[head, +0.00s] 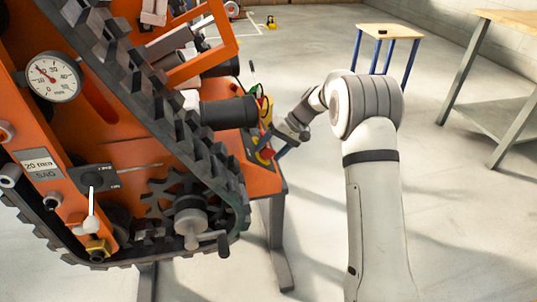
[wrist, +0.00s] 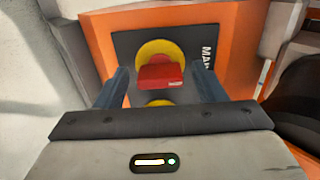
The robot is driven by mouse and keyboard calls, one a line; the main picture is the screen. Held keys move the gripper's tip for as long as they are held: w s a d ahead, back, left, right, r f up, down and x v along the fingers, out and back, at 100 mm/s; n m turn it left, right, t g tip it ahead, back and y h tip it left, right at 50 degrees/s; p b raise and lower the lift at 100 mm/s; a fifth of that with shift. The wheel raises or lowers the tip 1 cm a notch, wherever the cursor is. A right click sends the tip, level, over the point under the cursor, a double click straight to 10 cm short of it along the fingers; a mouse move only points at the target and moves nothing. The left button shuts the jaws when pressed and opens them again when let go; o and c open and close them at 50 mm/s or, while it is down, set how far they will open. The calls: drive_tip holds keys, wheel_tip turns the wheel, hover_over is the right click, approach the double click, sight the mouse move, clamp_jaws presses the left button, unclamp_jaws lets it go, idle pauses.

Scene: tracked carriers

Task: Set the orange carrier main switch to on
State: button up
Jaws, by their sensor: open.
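The orange carrier (head: 120,155) fills the left of the head view, with a black track around it. Its main switch (wrist: 161,77) shows in the wrist view as a red handle on a yellow disc, on a dark plate with partly hidden lettering "MAI". In the head view the switch (head: 266,154) is small and partly behind my gripper. My gripper (wrist: 163,87) is open, with one blue finger on each side of the red handle. I cannot tell whether the fingers touch it. A second yellow part below is mostly hidden by my gripper body.
A dial gauge (head: 53,76) and a lever plate (head: 93,178) are on the carrier's left side. A small table with blue legs (head: 390,32) stands at the back, and a workbench (head: 505,115) at the right. The floor between is clear.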

drive_tip(key=shift+s+a+f, duration=0.1)
drive_tip(key=shift+a+f, duration=0.1)
drive_tip(key=shift+f, duration=0.05)
drive_tip(key=shift+c, duration=0.5)
